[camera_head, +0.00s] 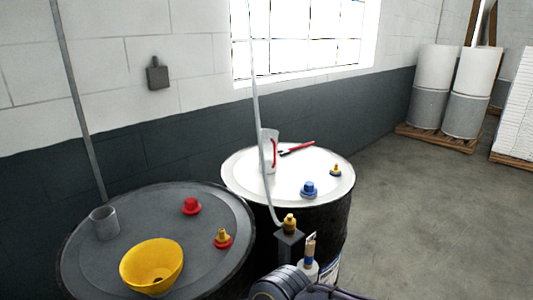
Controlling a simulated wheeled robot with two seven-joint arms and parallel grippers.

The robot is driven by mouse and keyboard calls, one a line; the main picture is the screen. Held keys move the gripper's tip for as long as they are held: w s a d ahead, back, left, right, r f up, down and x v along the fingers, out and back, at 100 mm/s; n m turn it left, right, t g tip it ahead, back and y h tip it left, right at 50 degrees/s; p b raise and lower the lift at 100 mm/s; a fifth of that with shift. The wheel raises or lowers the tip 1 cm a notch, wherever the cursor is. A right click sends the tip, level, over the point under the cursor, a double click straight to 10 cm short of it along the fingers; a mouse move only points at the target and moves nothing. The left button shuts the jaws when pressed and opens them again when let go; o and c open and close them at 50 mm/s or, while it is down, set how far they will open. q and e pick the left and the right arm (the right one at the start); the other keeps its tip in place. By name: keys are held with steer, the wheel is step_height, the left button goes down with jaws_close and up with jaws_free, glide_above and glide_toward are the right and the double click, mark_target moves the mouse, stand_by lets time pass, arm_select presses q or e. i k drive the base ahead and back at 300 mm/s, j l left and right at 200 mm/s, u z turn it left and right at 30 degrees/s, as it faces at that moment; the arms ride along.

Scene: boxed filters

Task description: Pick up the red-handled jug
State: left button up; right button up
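The red-handled jug (269,150) stands upright on the white lid of a drum (322,180), near its back left. Its body is pale and its red handle faces right. A thin grey pipe passes in front of it and hides part of it. No gripper fingers show in the head view, and nothing is touching the jug.
A red-handled tool (297,148), a blue cap (308,189) and a small yellow-and-blue cap (336,170) lie on the white lid. A dark drum (90,240) at left bears a yellow funnel (152,262) and a grey cup (104,223). Open floor (430,200) lies right.

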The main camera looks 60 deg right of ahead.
mark_target(270, 154)
steer(key=z, duration=0.45)
steer(key=l+z, duration=0.1)
steer(key=z, duration=0.4)
steer(key=i+z, duration=0.1)
steer(key=z, duration=0.8)
steer(key=l+u, duration=0.65)
steer(key=j, duration=0.1)
